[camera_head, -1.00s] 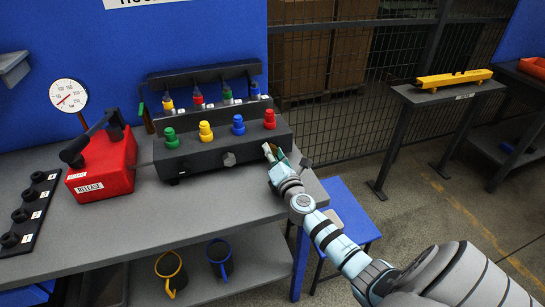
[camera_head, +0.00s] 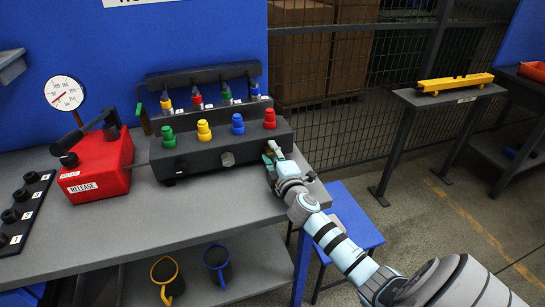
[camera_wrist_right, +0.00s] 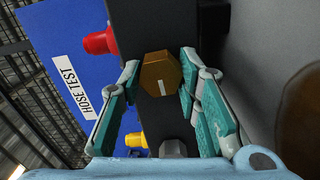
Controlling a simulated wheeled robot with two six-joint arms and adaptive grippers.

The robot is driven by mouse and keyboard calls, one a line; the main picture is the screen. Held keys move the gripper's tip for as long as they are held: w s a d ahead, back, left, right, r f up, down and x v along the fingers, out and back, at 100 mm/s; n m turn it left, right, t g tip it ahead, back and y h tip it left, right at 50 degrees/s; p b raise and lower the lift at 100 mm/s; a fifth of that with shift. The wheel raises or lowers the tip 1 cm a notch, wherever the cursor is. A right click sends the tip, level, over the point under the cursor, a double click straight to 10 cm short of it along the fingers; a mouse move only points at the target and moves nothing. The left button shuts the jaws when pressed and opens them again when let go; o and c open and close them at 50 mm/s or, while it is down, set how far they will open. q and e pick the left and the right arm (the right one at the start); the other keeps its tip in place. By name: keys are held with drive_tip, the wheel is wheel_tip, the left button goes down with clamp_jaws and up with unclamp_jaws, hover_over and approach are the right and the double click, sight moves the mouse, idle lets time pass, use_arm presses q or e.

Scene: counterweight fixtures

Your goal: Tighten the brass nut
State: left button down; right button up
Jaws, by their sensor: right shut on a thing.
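The brass nut (camera_wrist_right: 160,73) is a hexagonal piece with a pale mark on its face, on the dark manifold block in the right wrist view. My right gripper (camera_wrist_right: 158,88) has a teal finger on each side of the nut and is shut on it. In the head view my right gripper (camera_head: 273,155) is at the right front end of the manifold block (camera_head: 200,158), and its fingers largely hide the nut. My left gripper is not in view.
Green, yellow, blue and red knobs (camera_head: 269,118) stand on the block, with hose ends in a rack behind. A red release unit (camera_head: 100,165) with a gauge (camera_head: 64,93) is at left. Mugs (camera_head: 166,278) sit on the lower shelf. A blue stool (camera_head: 350,220) stands right of the bench.

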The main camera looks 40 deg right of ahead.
drive_tip(key=shift+m, duration=0.5)
drive_tip(key=o, duration=1.1)
drive_tip(key=shift+o, duration=0.2)
drive_tip(key=shift+s, duration=0.1)
drive_tip(key=v, duration=1.2)
drive_tip(key=shift+f, duration=0.1)
